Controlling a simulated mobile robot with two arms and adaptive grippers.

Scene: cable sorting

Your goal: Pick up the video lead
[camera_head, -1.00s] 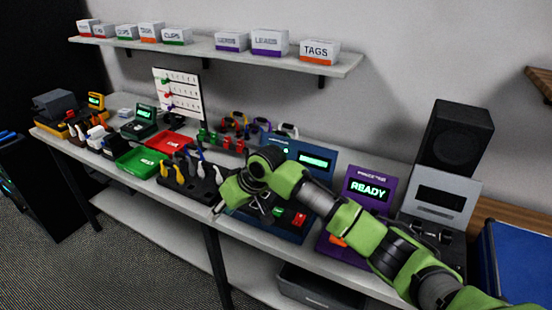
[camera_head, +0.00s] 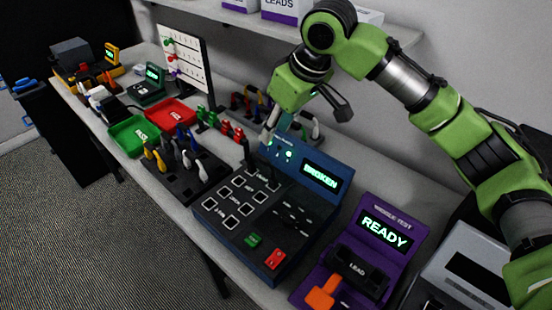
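My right gripper (camera_head: 269,138) hangs from the green arm that comes in from the right. It is over the back of the table, just behind the blue tester and in front of a rack of coloured leads (camera_head: 239,102). A grey fingertip shows, but the other finger is not clear, so its opening cannot be told. Another black holder (camera_head: 186,186) carries several leads with yellow, blue and grey ends. I cannot tell which lead is the video lead; no label on the leads is readable. My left gripper is not in view.
The blue tester (camera_head: 240,217) has a screen reading BROKEN. A purple tester (camera_head: 386,226) reads READY. Red (camera_head: 171,112) and green (camera_head: 133,135) trays lie left of the holder. A pegboard (camera_head: 184,58) stands behind them. A shelf (camera_head: 215,14) with boxes hangs above.

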